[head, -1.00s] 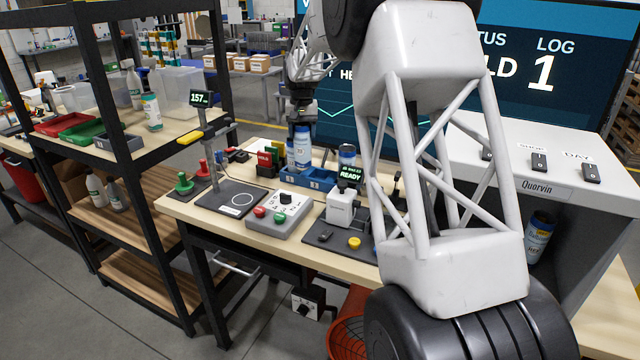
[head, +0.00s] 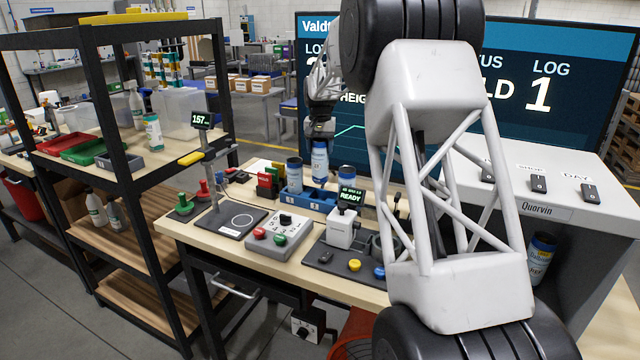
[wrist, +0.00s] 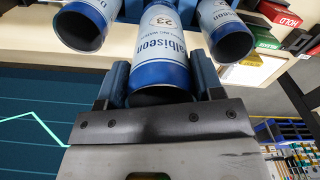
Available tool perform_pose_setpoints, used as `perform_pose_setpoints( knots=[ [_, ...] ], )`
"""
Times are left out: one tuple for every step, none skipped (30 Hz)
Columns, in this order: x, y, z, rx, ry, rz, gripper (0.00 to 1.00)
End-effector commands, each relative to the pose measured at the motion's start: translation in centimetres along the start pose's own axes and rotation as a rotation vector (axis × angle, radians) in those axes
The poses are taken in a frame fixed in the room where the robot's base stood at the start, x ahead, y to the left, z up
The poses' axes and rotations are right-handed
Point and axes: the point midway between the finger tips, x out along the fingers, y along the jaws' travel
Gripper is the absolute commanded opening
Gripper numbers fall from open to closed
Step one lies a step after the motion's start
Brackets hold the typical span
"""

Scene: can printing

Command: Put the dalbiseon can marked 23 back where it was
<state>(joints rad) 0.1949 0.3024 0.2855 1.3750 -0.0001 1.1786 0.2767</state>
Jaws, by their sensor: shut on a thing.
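My gripper (head: 320,130) is shut on the white and blue dalbiseon can marked 23 (head: 319,163). In the wrist view the same can (wrist: 162,52) sits between the two blue fingers (wrist: 162,82), its label and number 23 showing. In the head view it is upright over the blue rack (head: 288,202), its top higher than its neighbours'. One similar can (head: 294,176) stands to its left and another (head: 346,174) to its right, partly behind the READY display. The held can's lower end is partly hidden, so I cannot tell whether it touches the rack.
Red and green blocks (head: 266,184) stand left of the rack. In front are a grey control box (head: 280,236), a scale plate (head: 236,222) and a white device with a READY display (head: 350,197). Another can (head: 541,258) stands in the grey bay at right.

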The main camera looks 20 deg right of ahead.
Motion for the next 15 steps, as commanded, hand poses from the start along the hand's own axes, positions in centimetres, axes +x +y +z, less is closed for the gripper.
perform_pose_setpoints(
  knots=[
    [0.7,0.0,0.0,0.0,-0.002,0.001,0.23],
    [1.1,0.0,0.0,0.0,-0.002,0.0,0.23],
    [1.6,0.0,0.0,0.0,-0.001,0.0,0.23],
    [2.0,0.0,0.0,0.0,-0.001,0.0,0.23],
    [2.3,0.0,0.0,0.0,-0.001,0.0,0.23],
    [2.8,0.0,0.0,0.0,-0.001,0.0,0.23],
    [3.0,0.0,0.0,0.0,-0.002,0.0,0.23],
    [3.2,0.0,0.0,0.0,-0.001,0.0,0.23],
    [3.4,0.0,0.0,0.0,-0.001,0.0,0.23],
    [3.5,0.0,0.0,0.0,0.0,0.0,0.23],
    [3.6,0.0,0.0,0.0,0.0,0.0,0.23],
    [3.6,0.0,0.0,0.0,0.0,0.0,0.23],
    [3.6,0.0,0.0,0.0,0.0,0.0,0.23],
    [3.6,0.0,0.0,0.0,0.0,0.0,0.23],
    [3.6,0.0,0.0,0.0,0.0,0.0,0.23]
  ],
)
